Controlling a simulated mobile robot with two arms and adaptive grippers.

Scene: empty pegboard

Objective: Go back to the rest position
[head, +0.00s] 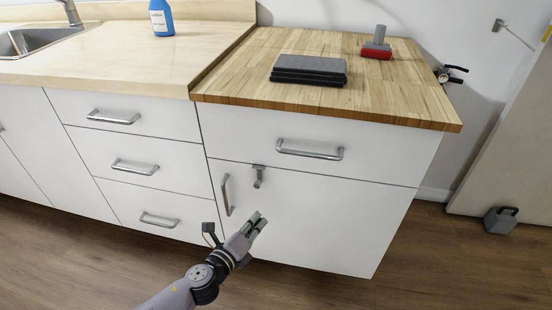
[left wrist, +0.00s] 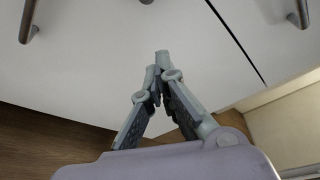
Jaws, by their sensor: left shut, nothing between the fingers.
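My left gripper (head: 257,222) is in front of the white lower cabinet door (head: 310,215), near the door's vertical handle (head: 228,195). Its fingers are shut with nothing between them. In the left wrist view the fingertips (left wrist: 161,62) meet in front of the pale cabinet front. My left arm reaches in from the bottom of the head view. My right gripper does not show in either view.
The wooden worktop (head: 228,82) above holds a dark grey stack (head: 308,70) and a red-based tool (head: 377,48). A blue bottle (head: 161,18) stands by the sink (head: 30,42). A grey weight-like object (head: 500,221) sits on the floor at right. Drawer handles (head: 113,118) jut out at left.

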